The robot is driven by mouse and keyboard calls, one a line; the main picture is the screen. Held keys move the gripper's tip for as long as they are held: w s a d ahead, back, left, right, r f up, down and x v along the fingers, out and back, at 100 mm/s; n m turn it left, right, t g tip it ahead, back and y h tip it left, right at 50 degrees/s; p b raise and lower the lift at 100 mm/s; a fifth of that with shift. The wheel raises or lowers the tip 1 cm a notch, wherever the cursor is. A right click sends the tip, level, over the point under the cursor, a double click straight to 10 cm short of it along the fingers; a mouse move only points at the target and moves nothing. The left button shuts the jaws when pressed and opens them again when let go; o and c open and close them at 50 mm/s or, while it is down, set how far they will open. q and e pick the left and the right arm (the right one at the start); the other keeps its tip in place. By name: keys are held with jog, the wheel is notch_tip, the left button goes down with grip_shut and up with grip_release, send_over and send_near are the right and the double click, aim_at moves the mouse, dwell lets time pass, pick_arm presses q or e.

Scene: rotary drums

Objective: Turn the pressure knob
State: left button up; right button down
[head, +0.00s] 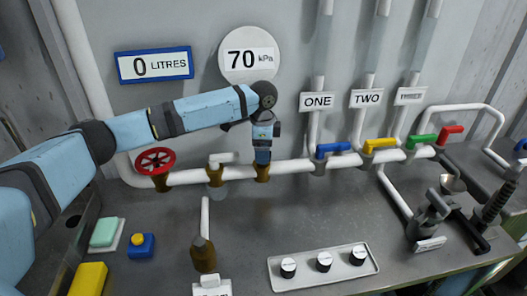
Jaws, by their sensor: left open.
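My left gripper (262,158) points down onto the white pipe, right over a brass fitting (262,173). It is open, and it hides whatever sits on top of that fitting. A round white gauge (249,54) above my forearm reads 70 kPa. A light metal tray (318,267) at the front holds three black knobs with white tops: left (288,268), middle (324,262) and right (358,255). Their labels are too small to read, so I cannot tell whether one is the pressure knob.
A red handwheel (155,160) and a white-handled valve (221,158) stand left of my gripper. Blue (333,149), yellow (380,144) and green (421,140) levers sit to the right. The blue-framed display (155,65) reads 0 litres. The bench middle is clear.

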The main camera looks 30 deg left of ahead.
pick_arm(q)
jog(key=shift+f, duration=0.85)
pick_arm(e)
jog(key=shift+w+d+r, duration=0.1)
jog(key=shift+w+r, duration=0.25)
jog(key=shift+r, duration=0.1)
pick_arm(q)
jog(key=c, duration=0.9)
pick_arm(e)
jog(key=shift+f, duration=0.1)
